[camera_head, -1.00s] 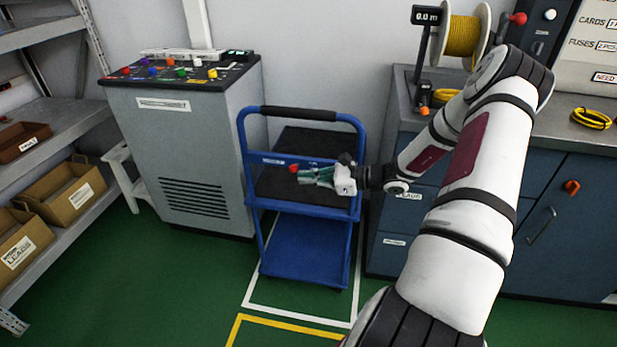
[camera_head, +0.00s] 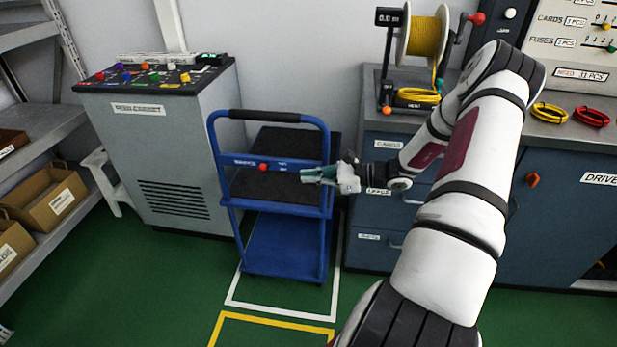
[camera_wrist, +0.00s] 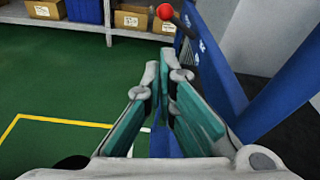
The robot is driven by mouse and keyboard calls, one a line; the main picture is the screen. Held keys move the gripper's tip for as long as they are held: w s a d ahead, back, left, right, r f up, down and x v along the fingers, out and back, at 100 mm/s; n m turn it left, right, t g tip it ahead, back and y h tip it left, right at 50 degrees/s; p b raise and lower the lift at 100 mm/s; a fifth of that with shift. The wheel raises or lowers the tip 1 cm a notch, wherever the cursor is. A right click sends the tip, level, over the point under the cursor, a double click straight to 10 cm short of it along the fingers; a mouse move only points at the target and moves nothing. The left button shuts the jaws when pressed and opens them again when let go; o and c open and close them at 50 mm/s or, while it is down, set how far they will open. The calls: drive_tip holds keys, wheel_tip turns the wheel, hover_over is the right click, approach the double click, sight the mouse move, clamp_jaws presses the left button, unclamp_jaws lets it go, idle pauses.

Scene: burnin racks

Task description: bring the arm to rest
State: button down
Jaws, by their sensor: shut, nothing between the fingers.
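My gripper (camera_head: 318,175) is shut and empty, with teal pads on its fingers. In the head view it points left, in front of the blue cart (camera_head: 272,165). My arm reaches from the bottom right, bent at the elbow, with its forearm slanting down to the left. In the wrist view the fingertips (camera_wrist: 163,76) are close together and the blue cart frame (camera_wrist: 215,60) stands just right of them. I cannot tell how wide the gap to the cart is.
A red ball (camera_head: 263,167) shows just beyond the fingertips. A grey cabinet (camera_head: 170,150) with coloured knobs stands left, beside shelves with cardboard boxes (camera_head: 55,195). A blue workbench (camera_head: 560,205) with a yellow wire spool (camera_head: 428,36) stands right. Green floor is clear in front.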

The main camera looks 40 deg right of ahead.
idle(0.4)
drive_tip(key=s+a+r+n+g+h+p, duration=0.1)
drive_tip(key=s+a+r+n+g+p, duration=0.15)
drive_tip(key=a+r+n+g, duration=0.35)
drive_tip(key=s+a+r+n+g+h+p, duration=0.1)
drive_tip(key=s+a+r+n, duration=0.3)
drive_tip(key=a+r, duration=0.4)
drive_tip(key=s+a+r+n+g+p, duration=0.25)
drive_tip(key=a+r+n+g, duration=0.2)
drive_tip(key=a+r, duration=0.25)
drive_tip(key=s+a+r+n+t+h+p, duration=0.1)
drive_tip(key=s+a+r+n+h+p, duration=0.1)
drive_tip(key=s+r+n, duration=0.4)
drive_tip(key=s+a+r+n+t+h+p, duration=0.2)
drive_tip(key=s+r+n+h, duration=0.3)
drive_tip(key=s+r, duration=0.5)
drive_tip(key=s+a+n+p, duration=0.1)
drive_tip(key=s, duration=0.4)
drive_tip(key=shift+a+r+p, duration=0.2)
drive_tip(key=shift+a+p, duration=0.1)
drive_tip(key=shift+p, duration=0.1)
